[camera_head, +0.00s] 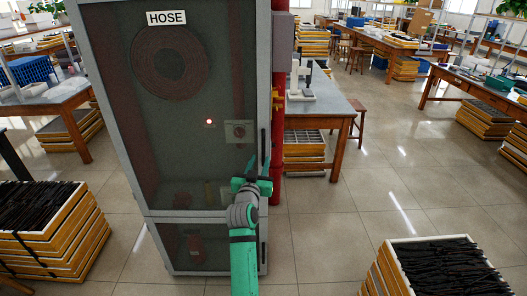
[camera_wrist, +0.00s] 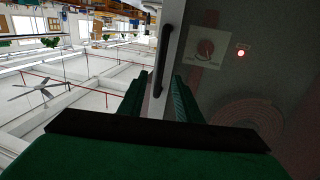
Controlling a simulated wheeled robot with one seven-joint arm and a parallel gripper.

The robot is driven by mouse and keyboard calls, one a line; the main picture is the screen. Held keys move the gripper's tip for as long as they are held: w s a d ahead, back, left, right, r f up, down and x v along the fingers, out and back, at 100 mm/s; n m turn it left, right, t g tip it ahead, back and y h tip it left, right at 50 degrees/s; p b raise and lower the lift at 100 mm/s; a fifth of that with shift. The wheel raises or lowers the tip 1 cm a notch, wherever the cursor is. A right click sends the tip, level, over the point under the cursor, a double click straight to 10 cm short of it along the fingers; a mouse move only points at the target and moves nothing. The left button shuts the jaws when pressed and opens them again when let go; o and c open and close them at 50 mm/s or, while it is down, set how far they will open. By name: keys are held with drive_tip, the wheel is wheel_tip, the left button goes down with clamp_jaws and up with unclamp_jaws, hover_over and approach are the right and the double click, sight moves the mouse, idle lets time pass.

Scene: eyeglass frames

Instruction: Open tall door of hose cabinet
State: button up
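The hose cabinet (camera_head: 180,120) stands upright with a grey frame, a dark see-through tall door (camera_head: 185,130) and a HOSE sign. The tall door looks shut. Its black vertical handle (camera_head: 263,145) is on the right edge of the door frame. The handle (camera_wrist: 165,45) also shows in the wrist view, where the picture is turned over. My gripper (camera_head: 260,170) is at the lower part of the handle. In the wrist view my gripper (camera_wrist: 160,95) has its two green fingers apart, with the handle's near end between them. Whether either finger touches it cannot be told.
A shorter lower door (camera_head: 195,248) is below the tall one. A red pipe (camera_head: 278,110) runs just right of the cabinet. Stacked crates stand on the floor at left (camera_head: 50,235) and front right (camera_head: 435,265). The tiled floor right of the cabinet is mostly clear.

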sight(263, 151)
drive_tip(key=w, duration=0.2)
drive_tip(key=w+d, duration=0.1)
drive_tip(key=w, duration=0.5)
drive_tip(key=shift+d, duration=0.3)
clamp_jaws()
